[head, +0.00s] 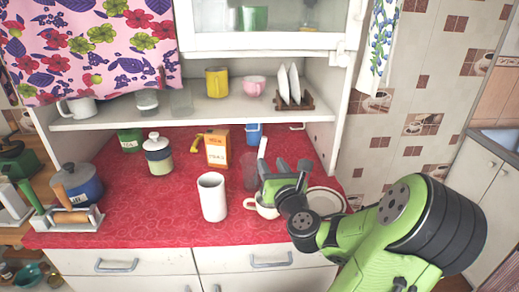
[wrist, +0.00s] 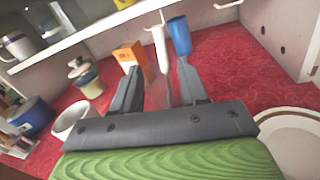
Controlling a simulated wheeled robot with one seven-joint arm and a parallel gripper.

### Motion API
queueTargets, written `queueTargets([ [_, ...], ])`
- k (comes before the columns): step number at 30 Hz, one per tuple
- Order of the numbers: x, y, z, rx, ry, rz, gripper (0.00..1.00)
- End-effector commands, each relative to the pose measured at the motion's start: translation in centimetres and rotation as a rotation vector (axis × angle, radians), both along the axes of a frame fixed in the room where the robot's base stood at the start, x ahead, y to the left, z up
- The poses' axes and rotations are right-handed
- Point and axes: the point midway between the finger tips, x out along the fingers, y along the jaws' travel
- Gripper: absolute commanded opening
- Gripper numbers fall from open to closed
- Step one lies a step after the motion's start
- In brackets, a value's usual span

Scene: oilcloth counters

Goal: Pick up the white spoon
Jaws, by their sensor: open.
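The white spoon (head: 262,148) shows as a pale upright handle above the red counter. It also shows in the wrist view (wrist: 160,48), standing tilted slightly between the two fingers as seen from there. Its lower end seems to be in a clear glass (head: 249,172), which is faint in the wrist view. My gripper (head: 284,168) is open, with its fingers spread and nothing between them held. In the wrist view my gripper (wrist: 159,68) points toward the spoon, which lies beyond the fingertips; I cannot tell the exact gap.
A white cup (head: 265,204) and a plate (head: 325,200) are close under my arm. A tall white mug (head: 212,197), an orange carton (head: 217,148) and a blue container (wrist: 180,36) stand nearby. The shelf (head: 205,113) overhangs the counter's back.

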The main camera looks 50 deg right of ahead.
Motion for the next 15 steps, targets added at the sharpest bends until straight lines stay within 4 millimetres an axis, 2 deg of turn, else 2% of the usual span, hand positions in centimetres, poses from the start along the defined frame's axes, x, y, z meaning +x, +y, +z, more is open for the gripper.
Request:
queueTargets([
  [2,0.5,-0.3,0.7,0.009,-0.008,0.004,0.43],
  [7,1.7,-0.8,-0.1,0.021,0.012,0.001,0.43],
  [15,4.7,-3.4,-0.4,0.011,0.016,-0.003,0.43],
])
